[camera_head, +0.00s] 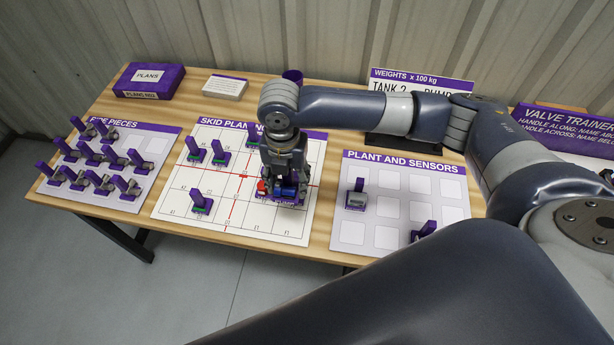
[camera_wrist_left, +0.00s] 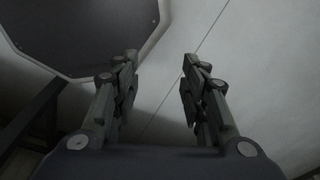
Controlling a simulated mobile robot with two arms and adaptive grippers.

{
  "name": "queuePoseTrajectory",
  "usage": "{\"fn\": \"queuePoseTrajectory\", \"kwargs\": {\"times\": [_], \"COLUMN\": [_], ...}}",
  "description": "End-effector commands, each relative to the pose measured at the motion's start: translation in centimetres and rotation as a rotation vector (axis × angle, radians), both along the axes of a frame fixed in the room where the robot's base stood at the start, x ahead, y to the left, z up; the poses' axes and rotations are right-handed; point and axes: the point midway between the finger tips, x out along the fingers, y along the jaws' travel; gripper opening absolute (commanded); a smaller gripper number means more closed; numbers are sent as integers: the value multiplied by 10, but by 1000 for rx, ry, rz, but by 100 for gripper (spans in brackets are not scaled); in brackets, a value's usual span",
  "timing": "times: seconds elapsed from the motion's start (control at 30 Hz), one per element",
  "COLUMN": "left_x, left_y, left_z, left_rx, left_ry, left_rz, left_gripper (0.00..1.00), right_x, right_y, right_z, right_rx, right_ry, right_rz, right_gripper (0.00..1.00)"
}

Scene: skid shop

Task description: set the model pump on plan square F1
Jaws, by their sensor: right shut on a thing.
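My right gripper (camera_head: 283,176) points down over the right half of the skid planning sheet (camera_head: 238,226). The gripper hides the model's handle and part of the sheet. I cannot tell whether the model touches the sheet or which square is under it. My left gripper (camera_wrist_left: 158,62) is open and empty, above the floor.
Other purple-handled models stand on the sheet, at back left (camera_head: 196,151), back (camera_head: 254,135) and front left (camera_head: 200,202). The plant and sensors board (camera_head: 350,236) at right holds a grey model (camera_head: 356,197) and another purple-handled one (camera_head: 425,230).

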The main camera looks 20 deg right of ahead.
Motion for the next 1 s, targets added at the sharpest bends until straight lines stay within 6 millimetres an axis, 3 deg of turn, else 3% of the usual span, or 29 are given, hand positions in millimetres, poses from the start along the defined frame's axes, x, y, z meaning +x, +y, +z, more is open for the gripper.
{"fn": "queuePoseTrajectory", "kwargs": {"times": [0.37, 0.47, 0.7, 1.0], "left_x": [-2, -2, -3, -3], "left_y": [30, 29, 17, 11], "left_z": [-34, -47, -50, -50], "left_rx": [35, 35, 21, 13], "left_ry": [5, 5, 6, 5], "left_rz": [1, 1, 3, -2], "left_gripper": [40, 40, 40, 40], "right_x": [0, 0, 0, 1], "right_y": [1, 1, 1, 1], "right_z": [-26, -36, -52, -54], "right_rx": [0, -1, 0, 1], "right_ry": [0, -1, 0, -1], "right_rz": [0, 0, 0, 0], "right_gripper": [20, 20, 20, 20]}}
